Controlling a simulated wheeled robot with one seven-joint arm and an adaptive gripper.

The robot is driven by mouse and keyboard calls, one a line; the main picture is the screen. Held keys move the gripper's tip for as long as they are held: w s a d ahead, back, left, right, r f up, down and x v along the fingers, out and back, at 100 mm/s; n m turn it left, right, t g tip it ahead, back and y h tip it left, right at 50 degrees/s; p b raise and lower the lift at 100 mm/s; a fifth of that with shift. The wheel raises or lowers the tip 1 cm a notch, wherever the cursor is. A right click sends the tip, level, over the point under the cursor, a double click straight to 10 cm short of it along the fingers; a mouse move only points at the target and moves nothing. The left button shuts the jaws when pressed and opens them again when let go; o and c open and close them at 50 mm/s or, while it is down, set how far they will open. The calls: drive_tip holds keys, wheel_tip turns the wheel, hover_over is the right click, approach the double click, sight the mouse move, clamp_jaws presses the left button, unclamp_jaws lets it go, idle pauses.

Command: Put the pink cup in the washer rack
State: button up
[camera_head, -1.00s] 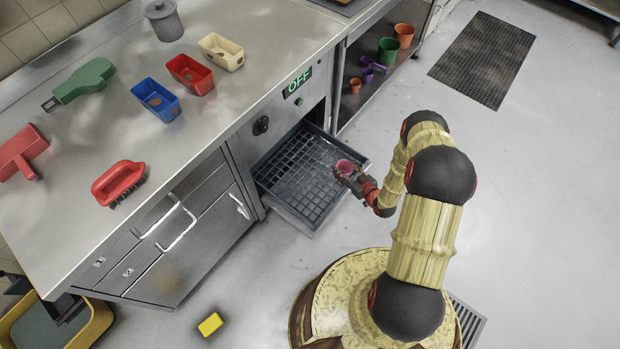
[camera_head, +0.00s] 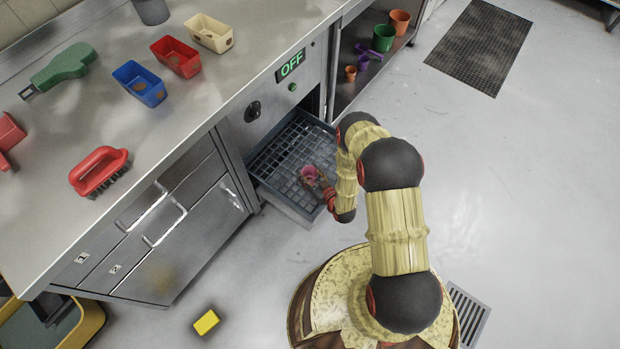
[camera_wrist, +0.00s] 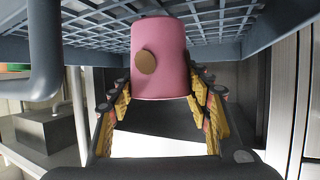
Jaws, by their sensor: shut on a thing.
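My gripper (camera_head: 319,181) is shut on the pink cup (camera_head: 309,172). In the wrist view the pink cup (camera_wrist: 172,48) is between the two fingers (camera_wrist: 160,84), with a round brown spot on its side. In the head view the cup appears over the dark washer rack (camera_head: 282,190), which is pulled out under the panel reading OFF. The rack's grid also shows behind the cup in the wrist view (camera_wrist: 225,22). I cannot tell whether the cup touches the grid. The rack looks otherwise empty.
The counter left of the rack holds a blue tub (camera_head: 140,84), a red tub (camera_head: 176,57), a cream tub (camera_head: 210,33) and a red brush (camera_head: 99,172). A shelf at the right holds a green pot (camera_head: 383,38). A yellow block (camera_head: 206,322) lies on the floor.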

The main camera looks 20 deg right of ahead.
sight(313, 181)
drive_tip(key=shift+d+f+b, duration=0.1)
drive_tip(key=shift+f+b, duration=0.25)
drive_tip(key=shift+f, duration=1)
drive_tip(key=shift+f, duration=0.1)
drive_tip(key=o, duration=1.1)
